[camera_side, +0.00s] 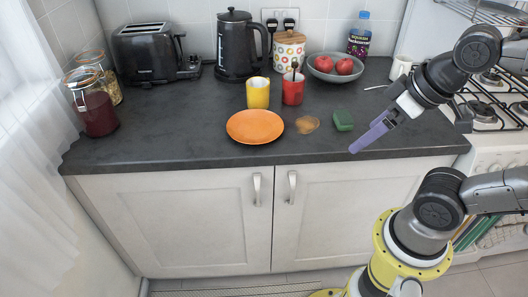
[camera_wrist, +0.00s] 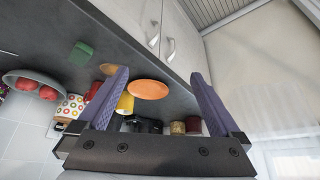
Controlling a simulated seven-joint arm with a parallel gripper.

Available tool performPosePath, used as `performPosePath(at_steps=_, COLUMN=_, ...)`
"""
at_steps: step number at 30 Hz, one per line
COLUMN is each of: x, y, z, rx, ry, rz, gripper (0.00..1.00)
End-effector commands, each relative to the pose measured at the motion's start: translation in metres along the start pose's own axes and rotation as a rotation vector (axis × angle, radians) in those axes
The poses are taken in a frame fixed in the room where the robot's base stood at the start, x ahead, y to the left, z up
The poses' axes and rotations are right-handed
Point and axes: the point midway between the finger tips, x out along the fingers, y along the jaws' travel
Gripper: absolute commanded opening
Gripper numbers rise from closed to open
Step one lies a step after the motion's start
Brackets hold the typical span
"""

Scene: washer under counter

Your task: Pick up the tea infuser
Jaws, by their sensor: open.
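I cannot tell for certain which thing is the tea infuser. A dark, thin item (camera_side: 294,72) stands in the red mug (camera_side: 293,92) and may be it. The red mug also shows in the wrist view (camera_wrist: 92,91), partly behind a finger. A flat, tan, roundish thing (camera_side: 307,124) lies on the counter right of the orange plate. My gripper (camera_side: 356,150) has purple fingers and is above the counter's front edge, right of these things and apart from them. In the wrist view my gripper (camera_wrist: 160,74) is open, with nothing between its fingers.
The orange plate (camera_side: 255,126), yellow mug (camera_side: 258,93) and green block (camera_side: 343,120) stand nearby on the dark counter (camera_side: 190,130). A kettle (camera_side: 236,45), toaster (camera_side: 147,54), patterned canister (camera_side: 288,50) and fruit bowl (camera_side: 335,67) stand behind. The hob (camera_side: 495,105) is at right. The counter's front right is clear.

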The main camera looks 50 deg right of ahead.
Motion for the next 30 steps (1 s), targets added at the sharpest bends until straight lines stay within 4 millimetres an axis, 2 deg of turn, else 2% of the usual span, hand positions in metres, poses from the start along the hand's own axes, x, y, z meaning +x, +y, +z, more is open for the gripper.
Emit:
performPosePath(at_steps=9, x=0.000, y=0.000, z=0.000, rx=0.001, ry=-0.001, rz=0.000, gripper=0.98)
performPosePath(at_steps=15, x=0.000, y=0.000, z=0.000, rx=0.001, ry=0.000, rz=0.000, gripper=0.62)
performPosePath(at_steps=25, x=-0.001, y=0.000, z=0.000, rx=0.015, ry=-0.006, rz=0.001, gripper=0.61)
performPosePath(at_steps=28, x=-0.015, y=0.001, z=-0.019, rx=0.031, ry=0.031, rz=0.005, gripper=0.61)
performPosePath(at_steps=30, x=-0.027, y=0.003, z=-0.042, rx=0.049, ry=0.052, rz=0.010, gripper=0.61)
